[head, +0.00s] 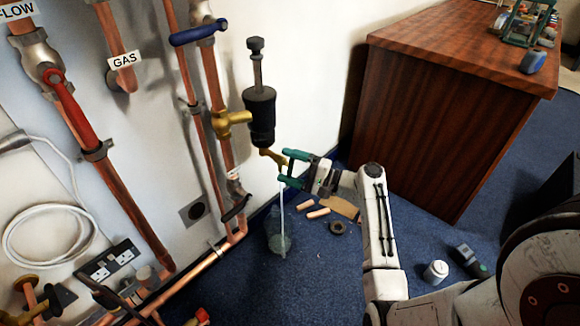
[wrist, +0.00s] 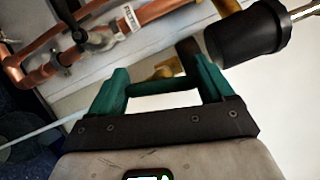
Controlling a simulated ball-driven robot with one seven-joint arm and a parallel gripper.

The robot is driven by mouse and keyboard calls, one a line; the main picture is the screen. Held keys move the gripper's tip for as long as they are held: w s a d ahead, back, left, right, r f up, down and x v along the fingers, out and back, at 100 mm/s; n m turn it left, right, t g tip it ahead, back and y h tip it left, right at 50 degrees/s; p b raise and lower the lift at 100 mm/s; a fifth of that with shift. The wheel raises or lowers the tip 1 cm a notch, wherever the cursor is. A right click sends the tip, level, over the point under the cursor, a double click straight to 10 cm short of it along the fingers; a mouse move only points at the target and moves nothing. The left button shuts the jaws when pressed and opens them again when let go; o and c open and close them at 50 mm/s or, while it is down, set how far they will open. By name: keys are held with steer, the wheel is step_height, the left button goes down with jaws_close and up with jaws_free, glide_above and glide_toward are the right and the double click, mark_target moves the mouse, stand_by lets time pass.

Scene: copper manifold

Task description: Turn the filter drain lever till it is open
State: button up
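The black filter body (head: 260,115) hangs on a brass tee by the copper pipes. A small brass drain lever (head: 272,156) sits beneath it, and brass also shows past the fingers in the wrist view (wrist: 166,72). My gripper (head: 284,167) has green fingers that stand apart. The upper finger is right by the lever's right end; I cannot tell if it touches. The wrist view shows the gap between the fingers (wrist: 160,75). The filter body (wrist: 248,38) is at upper right there. A thin pale stream or tube (head: 282,215) runs down from under the lever into a clear container (head: 278,242).
A red lever (head: 68,105) and a blue lever (head: 198,33) are on pipes to the left. A wooden cabinet (head: 430,130) stands at right. Small copper pieces (head: 318,213) and a white can (head: 435,271) lie on the blue carpet.

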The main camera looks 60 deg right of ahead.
steer(key=o, duration=0.3)
steer(key=s+p, duration=0.1)
steer(key=s, duration=0.2)
steer(key=s+d+p, duration=0.1)
steer(key=s, duration=0.3)
steer(key=s+f+p, duration=0.1)
steer(key=s, duration=0.2)
steer(key=shift+s+d, duration=0.2)
steer(key=shift+s, duration=0.15)
